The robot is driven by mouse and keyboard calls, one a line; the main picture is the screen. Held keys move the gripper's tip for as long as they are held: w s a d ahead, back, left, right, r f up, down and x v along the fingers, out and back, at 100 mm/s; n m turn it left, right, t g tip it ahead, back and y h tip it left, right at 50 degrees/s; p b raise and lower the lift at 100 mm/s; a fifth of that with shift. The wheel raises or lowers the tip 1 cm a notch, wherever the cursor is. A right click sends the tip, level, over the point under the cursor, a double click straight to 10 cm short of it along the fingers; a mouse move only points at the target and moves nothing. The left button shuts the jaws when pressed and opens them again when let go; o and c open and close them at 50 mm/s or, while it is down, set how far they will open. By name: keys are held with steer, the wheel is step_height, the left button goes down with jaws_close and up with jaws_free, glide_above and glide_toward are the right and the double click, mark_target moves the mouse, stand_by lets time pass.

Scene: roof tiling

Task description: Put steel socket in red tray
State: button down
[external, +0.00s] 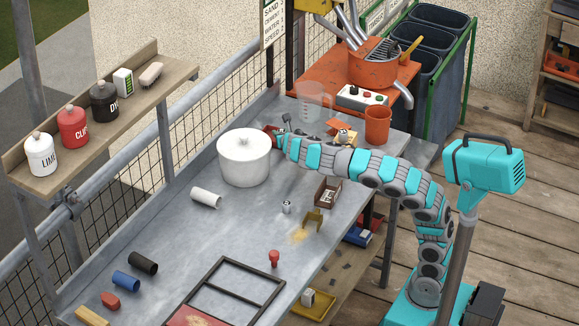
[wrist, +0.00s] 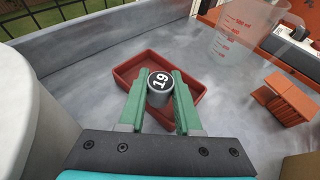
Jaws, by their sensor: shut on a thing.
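The socket is upright and appears over the red tray (wrist: 131,73), a shallow rectangular tray on the grey bench. I cannot tell whether its underside touches the tray floor. In the external view the red tray (external: 268,130) is partly hidden by my gripper (external: 279,137) at the bench's far end, and the socket is not clear there.
A large white pot (external: 243,160) stands close beside my gripper on the left. A clear measuring jug (external: 312,100) stands behind to the right, and orange-brown blocks (wrist: 285,97) lie right of the tray.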

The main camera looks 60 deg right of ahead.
steer(key=shift+f, duration=0.45)
steer(key=shift+f, duration=0.1)
steer(key=c, duration=0.6)
jaws_free()
steer(key=shift+s+a+r, duration=0.15)
steer(key=shift+a+r, duration=0.05)
steer(key=shift+r, duration=0.05)
steer(key=v, duration=1.1)
steer(key=shift+s+a+r, duration=0.1)
steer(key=shift+s, duration=0.1)
